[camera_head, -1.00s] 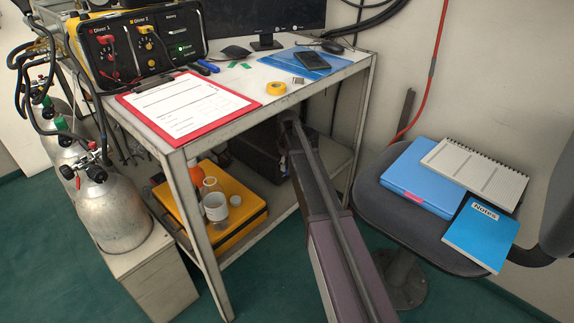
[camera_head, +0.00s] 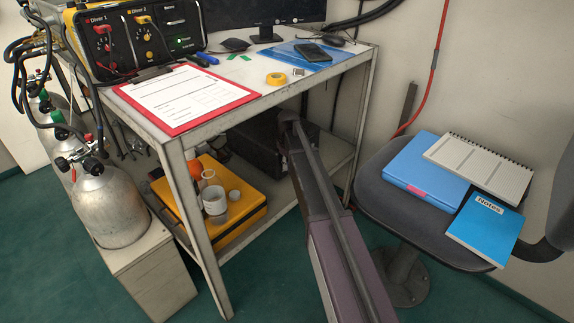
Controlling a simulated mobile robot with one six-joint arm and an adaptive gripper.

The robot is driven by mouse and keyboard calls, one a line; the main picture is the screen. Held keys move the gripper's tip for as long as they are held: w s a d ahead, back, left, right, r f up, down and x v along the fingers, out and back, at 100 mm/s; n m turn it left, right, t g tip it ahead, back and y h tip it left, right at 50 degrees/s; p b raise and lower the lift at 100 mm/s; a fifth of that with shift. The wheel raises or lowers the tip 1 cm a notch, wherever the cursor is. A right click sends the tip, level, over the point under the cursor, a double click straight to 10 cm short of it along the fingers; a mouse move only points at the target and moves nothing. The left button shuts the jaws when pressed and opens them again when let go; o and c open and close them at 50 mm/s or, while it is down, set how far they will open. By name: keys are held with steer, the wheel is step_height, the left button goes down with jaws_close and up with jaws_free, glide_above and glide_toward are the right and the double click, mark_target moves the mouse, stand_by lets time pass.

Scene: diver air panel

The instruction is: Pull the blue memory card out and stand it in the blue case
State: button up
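I cannot make out a blue memory card in this view. A flat blue box-like item with a pink tab (camera_head: 425,172) lies on the chair seat; I cannot tell whether it is the blue case. A small blue item (camera_head: 206,58) lies on the table behind the clipboard, too small to identify. My arm reaches up from the bottom of the picture to the table's right part, its far end below the tabletop edge. My gripper is hidden, so its fingers and anything in them do not show.
The metal table (camera_head: 215,135) holds a red clipboard (camera_head: 240,101), yellow tape (camera_head: 276,79), a phone (camera_head: 311,52) and the diver panel (camera_head: 150,40). A yellow case (camera_head: 250,205) with cups sits on the lower shelf. Gas cylinders (camera_head: 110,210) stand left. The chair (camera_head: 375,195) is right.

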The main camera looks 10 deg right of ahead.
jaws_close()
steer(key=shift+s+d, duration=0.5)
steer(key=shift+s, duration=0.2)
steer(key=shift+s+d, duration=0.5)
steer(key=shift+s, duration=0.2)
stand_by(1.4)
steer(key=shift+s, duration=0.1)
stand_by(0.4)
